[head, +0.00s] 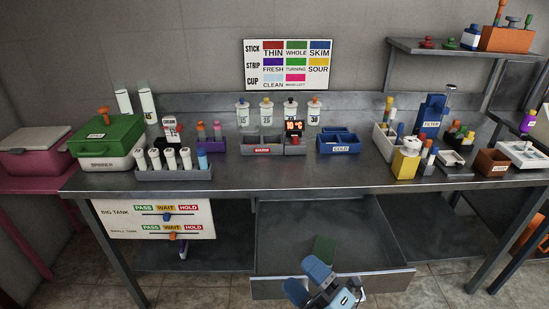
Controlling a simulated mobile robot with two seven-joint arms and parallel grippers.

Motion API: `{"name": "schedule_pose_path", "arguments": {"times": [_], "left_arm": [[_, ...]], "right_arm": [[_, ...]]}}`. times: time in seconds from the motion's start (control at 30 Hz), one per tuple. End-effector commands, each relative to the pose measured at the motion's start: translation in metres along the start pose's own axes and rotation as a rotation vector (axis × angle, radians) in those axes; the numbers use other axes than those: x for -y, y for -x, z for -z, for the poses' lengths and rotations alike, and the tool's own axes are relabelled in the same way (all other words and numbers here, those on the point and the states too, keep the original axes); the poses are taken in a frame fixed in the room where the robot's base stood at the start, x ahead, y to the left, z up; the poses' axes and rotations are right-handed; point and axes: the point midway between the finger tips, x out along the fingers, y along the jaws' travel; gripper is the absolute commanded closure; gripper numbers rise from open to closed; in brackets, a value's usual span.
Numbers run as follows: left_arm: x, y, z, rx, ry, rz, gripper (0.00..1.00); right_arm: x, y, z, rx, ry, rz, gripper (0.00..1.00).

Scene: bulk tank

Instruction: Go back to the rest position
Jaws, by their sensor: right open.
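My right gripper (306,281) shows at the bottom middle of the head view, with blue fingers spread apart and nothing seen between them. It is in front of the pulled-out drawer (365,235) under the bench, and in the picture it overlaps the drawer's front edge. I cannot tell how high it is above that edge. A flat dark green piece (324,249) lies in the drawer, close behind the fingers in the picture. My left gripper is not in view.
The steel bench (275,178) carries a green-lidded box (108,136), a vial rack (174,175), a blue bin (338,146) and several small containers. A slider board (155,219) hangs at the front left. The drawer juts out towards me. The bench's front strip is mostly clear.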

Motion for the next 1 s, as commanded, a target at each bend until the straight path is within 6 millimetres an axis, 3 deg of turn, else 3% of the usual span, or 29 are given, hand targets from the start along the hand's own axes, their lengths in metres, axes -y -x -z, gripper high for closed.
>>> {"name": "schedule_pose_path", "arguments": {"times": [0.1,0.2,0.33,0.5,0.57,1.0], "left_arm": [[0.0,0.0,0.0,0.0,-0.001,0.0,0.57],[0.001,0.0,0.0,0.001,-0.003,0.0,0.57],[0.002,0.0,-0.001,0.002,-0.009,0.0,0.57],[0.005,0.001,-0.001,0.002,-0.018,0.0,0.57],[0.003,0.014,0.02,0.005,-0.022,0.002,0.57],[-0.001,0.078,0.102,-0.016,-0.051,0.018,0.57]], "right_arm": [[0.041,0.058,-0.037,0.363,-0.476,0.092,0.07],[0.074,0.108,-0.051,0.613,-0.803,0.139,0.07],[0.108,0.167,-0.05,0.864,-1.123,0.173,0.07],[0.141,0.235,-0.03,1.147,-1.466,0.196,0.07],[0.115,0.222,-0.03,1.129,-1.449,0.192,0.07],[0.016,0.198,-0.018,1.114,-1.396,0.196,0.07]]}}
